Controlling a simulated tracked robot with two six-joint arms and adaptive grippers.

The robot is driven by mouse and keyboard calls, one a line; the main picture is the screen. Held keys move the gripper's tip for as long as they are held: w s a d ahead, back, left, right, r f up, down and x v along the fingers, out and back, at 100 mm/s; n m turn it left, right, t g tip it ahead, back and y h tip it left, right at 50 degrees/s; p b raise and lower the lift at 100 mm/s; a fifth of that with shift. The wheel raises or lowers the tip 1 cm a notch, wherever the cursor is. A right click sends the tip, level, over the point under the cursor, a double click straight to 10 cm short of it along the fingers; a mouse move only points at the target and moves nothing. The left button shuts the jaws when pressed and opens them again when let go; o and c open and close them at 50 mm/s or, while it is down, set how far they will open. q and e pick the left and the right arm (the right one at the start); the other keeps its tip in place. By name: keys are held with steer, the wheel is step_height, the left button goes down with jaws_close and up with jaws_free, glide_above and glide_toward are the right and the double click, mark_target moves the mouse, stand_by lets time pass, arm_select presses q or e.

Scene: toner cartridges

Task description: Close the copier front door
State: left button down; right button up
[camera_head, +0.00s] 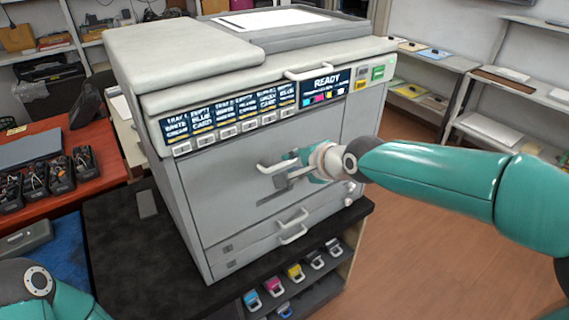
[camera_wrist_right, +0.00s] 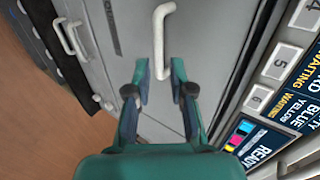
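The grey copier front door (camera_head: 225,195) is on the front of the big copier (camera_head: 185,55), and it looks flush or nearly flush with the body. Its white handle (camera_head: 268,168) also shows in the right wrist view (camera_wrist_right: 159,40). My right gripper (camera_head: 290,165) is at the door from the right, close to the handle. In the right wrist view its fingers (camera_wrist_right: 160,72) are apart, with the handle's near end between the fingertips. I cannot tell whether they touch it. My left arm shows at the lower left, but its gripper is out of view.
A display panel (camera_head: 325,85) reads READY. White-handled drawers (camera_head: 285,232) lie below the door. A shelf under the copier holds colored cartridges (camera_head: 294,272). A red table (camera_head: 45,190) stands at the left with black units on it. The floor (camera_head: 420,240) at the right is clear.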

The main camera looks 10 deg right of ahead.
steer(key=v, duration=0.5)
steer(key=shift+s+d+r, duration=0.1)
steer(key=shift+s+r, duration=0.05)
steer(key=shift+s, duration=0.05)
